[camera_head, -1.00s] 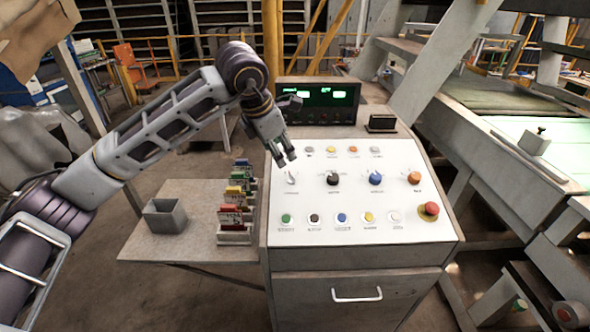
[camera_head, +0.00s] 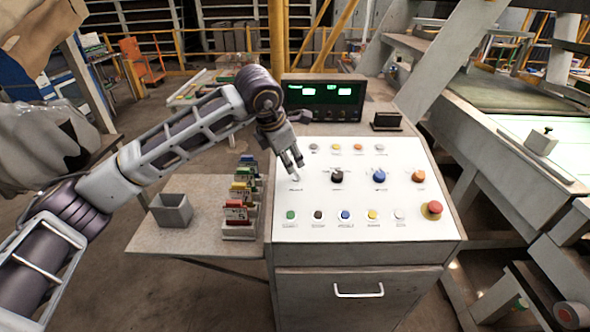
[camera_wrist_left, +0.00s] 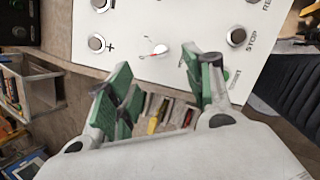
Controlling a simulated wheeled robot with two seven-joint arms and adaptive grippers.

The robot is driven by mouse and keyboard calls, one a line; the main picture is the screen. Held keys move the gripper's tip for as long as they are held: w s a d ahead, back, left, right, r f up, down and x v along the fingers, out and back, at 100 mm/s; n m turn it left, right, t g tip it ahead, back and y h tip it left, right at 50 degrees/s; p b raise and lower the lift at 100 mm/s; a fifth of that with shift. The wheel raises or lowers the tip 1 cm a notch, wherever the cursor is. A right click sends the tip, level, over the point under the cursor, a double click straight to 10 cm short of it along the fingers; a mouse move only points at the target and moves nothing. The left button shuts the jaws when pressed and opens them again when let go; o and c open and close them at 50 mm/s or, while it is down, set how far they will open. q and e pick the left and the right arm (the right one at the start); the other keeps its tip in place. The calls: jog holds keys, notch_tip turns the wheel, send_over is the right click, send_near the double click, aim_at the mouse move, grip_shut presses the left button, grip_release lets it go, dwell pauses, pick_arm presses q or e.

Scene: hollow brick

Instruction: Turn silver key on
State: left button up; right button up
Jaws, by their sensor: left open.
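The silver key (camera_head: 295,178) is a small pale knob at the left of the middle row on the white control panel (camera_head: 350,195). It also shows in the left wrist view as a silver knob (camera_wrist_left: 160,49) with a red mark, beyond the fingertips. My left gripper (camera_head: 291,164) points down just above the key, partly hiding it in the head view. In the left wrist view its green-padded fingers (camera_wrist_left: 157,72) are spread apart with nothing between them, and the key lies ahead of the gap. I cannot tell from the head view whether a fingertip touches the panel. My right gripper is out of view.
Other knobs stand in the same row, including a black knob (camera_head: 337,175) and a blue knob (camera_head: 379,176). A red emergency button (camera_head: 433,209) is at the lower right. A display box (camera_head: 322,98) stands behind. A side shelf (camera_head: 190,242) holds a grey bin (camera_head: 171,210).

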aim_at(295, 180)
pick_arm(q)
jog(key=p+x, duration=0.2)
jog(key=x, duration=0.7)
jog(key=c, duration=1)
jog(key=shift+a, duration=0.1)
